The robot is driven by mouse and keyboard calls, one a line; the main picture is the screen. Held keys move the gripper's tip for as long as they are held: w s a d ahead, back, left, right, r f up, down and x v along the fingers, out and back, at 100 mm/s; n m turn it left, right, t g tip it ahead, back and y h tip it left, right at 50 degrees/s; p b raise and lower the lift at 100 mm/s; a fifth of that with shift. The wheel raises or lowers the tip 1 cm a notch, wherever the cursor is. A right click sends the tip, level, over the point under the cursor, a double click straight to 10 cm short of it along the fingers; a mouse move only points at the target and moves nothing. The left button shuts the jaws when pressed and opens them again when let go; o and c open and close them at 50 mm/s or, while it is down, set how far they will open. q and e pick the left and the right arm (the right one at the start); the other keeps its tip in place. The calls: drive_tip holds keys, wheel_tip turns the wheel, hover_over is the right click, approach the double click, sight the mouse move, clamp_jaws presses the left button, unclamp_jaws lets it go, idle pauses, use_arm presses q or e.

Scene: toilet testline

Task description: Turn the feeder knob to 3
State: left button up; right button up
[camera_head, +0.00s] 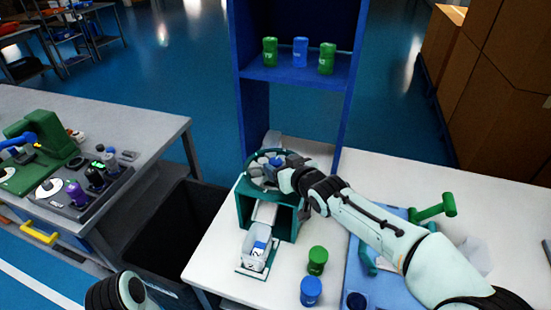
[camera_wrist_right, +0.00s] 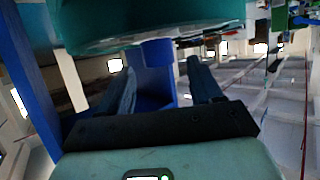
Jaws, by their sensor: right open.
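The feeder is a teal box (camera_head: 243,206) with a round bowl on top, standing on the white table. A small blue knob-like part (camera_wrist_right: 157,52) shows there below the teal rim, between my fingers. I cannot read any number or mark on it. My right gripper (camera_head: 273,165) is at the top of the feeder; in the right wrist view (camera_wrist_right: 165,85) its two fingers are apart, with no grip on the blue part. My arm hides part of the feeder's top in the head view.
A clear bin (camera_head: 256,246) stands on a tray before the feeder. A green can (camera_head: 317,261) and a blue can (camera_head: 311,291) stand nearby. A blue shelf (camera_head: 290,76) with several cans rises behind. A grey bench (camera_head: 150,120) with a control panel is at left.

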sight(276, 162)
drive_tip(key=shift+p+x, duration=0.4)
drive_tip(key=shift+x, duration=1.7)
clamp_jaws()
